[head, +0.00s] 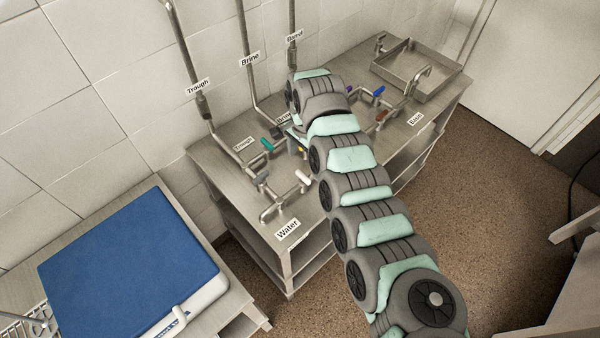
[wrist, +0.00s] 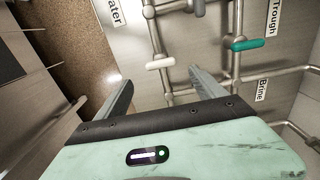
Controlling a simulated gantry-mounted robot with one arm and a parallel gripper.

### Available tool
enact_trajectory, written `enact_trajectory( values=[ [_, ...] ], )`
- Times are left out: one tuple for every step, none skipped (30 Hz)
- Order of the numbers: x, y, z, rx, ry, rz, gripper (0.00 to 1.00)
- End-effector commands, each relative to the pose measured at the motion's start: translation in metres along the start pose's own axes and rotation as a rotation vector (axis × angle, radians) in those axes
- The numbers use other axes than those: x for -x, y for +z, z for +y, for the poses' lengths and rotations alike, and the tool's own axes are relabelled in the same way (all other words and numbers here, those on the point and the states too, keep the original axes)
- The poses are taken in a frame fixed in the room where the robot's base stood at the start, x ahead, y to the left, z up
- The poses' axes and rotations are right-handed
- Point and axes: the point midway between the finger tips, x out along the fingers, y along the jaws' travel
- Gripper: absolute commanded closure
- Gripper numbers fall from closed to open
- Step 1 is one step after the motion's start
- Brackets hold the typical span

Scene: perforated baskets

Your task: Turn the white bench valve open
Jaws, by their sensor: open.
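The white bench valve (head: 303,177) is a small white lever handle on the metal pipework near the Water label (head: 287,229). In the wrist view the white handle (wrist: 160,63) lies crosswise on its pipe, ahead of and between the two fingers. My gripper (wrist: 160,80) is open and empty, its fingers spread to either side of the handle's line. No contact with the handle shows. In the head view my arm hides most of the gripper.
A green handle (head: 267,145) and a grey handle (head: 262,179) sit close by on the same pipes. A blue handle (head: 379,91) and a metal basin (head: 445,85) are further right. Pipes climb the tiled wall. A blue-topped box (head: 130,265) stands at lower left.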

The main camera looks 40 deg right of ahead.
Motion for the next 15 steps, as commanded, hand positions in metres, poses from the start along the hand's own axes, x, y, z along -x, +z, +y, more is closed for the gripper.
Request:
enact_trajectory(
  values=[
    [-0.01, 0.001, 0.002, 0.002, 0.009, -0.003, 0.2],
    [-0.015, 0.001, 0.002, 0.002, 0.008, -0.003, 0.2],
    [-0.022, 0.001, 0.001, 0.002, 0.005, -0.001, 0.2],
    [-0.027, 0.001, 0.001, 0.001, 0.005, -0.002, 0.2],
    [-0.034, 0.002, 0.0, 0.003, 0.005, -0.002, 0.2],
    [-0.042, 0.002, 0.0, 0.003, 0.005, -0.002, 0.2],
    [-0.047, 0.002, 0.0, 0.002, 0.004, -0.002, 0.2],
    [-0.052, 0.002, 0.001, 0.002, 0.004, -0.002, 0.2],
    [-0.058, 0.002, 0.0, 0.003, 0.003, -0.003, 0.2],
    [-0.062, 0.002, -0.001, 0.003, 0.002, -0.002, 0.2],
    [-0.066, 0.001, -0.001, 0.002, 0.001, -0.002, 0.2],
    [-0.07, 0.001, -0.001, 0.002, -0.001, -0.001, 0.2],
    [-0.072, 0.001, -0.002, 0.003, -0.002, 0.0, 0.2],
    [-0.074, 0.001, -0.002, 0.003, -0.002, 0.0, 0.2],
    [-0.076, 0.001, -0.002, 0.003, -0.002, 0.0, 0.2]
  ],
)
